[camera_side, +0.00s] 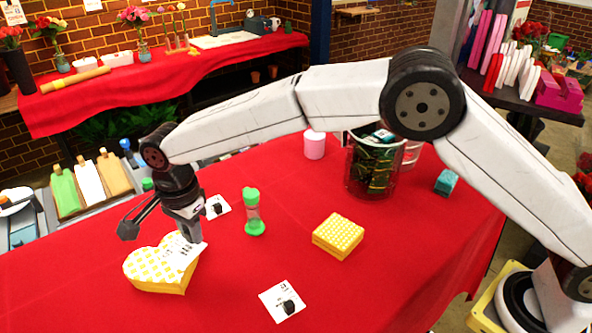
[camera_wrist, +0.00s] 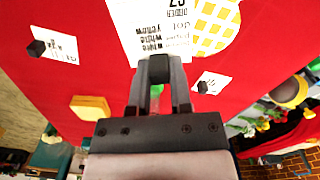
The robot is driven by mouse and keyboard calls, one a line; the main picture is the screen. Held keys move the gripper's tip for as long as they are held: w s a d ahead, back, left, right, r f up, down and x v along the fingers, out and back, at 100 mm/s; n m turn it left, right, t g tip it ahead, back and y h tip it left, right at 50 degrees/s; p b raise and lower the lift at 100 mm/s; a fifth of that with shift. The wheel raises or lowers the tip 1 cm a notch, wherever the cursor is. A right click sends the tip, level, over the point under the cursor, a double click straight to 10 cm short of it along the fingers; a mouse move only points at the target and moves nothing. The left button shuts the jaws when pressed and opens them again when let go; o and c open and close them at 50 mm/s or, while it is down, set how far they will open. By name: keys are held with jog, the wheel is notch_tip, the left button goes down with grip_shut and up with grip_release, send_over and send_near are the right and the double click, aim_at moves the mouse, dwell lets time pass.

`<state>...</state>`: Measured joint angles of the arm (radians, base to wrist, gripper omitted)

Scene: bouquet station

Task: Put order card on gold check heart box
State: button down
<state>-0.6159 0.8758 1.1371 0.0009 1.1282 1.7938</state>
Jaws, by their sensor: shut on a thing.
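The gold check heart box (camera_side: 143,271) sits on the red table at the left of the side view. It also shows at the top of the wrist view (camera_wrist: 221,22). My gripper (camera_side: 190,236) is shut on a white order card (camera_side: 183,256) with dark print, which shows up close in the wrist view (camera_wrist: 140,22). The card hangs tilted over the right part of the heart box and hides some of its top. I cannot tell whether it touches the lid. My fingertips (camera_wrist: 159,70) are just above the box's back right side.
Other cards with black clips lie on the table, one in front (camera_side: 274,302) and one behind my gripper (camera_side: 222,205).

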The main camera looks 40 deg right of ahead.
aim_at(192, 243)
jog(key=shift+w+a+f, duration=0.1)
jog(key=shift+w+f, duration=0.1)
jog(key=shift+f, duration=1.65)
jog(key=shift+f, duration=0.15)
jog(key=c, duration=0.5)
grip_release()
jog(key=shift+c, duration=0.2)
notch_tip(192, 243, up, 12)
jog(key=shift+r, duration=0.2)
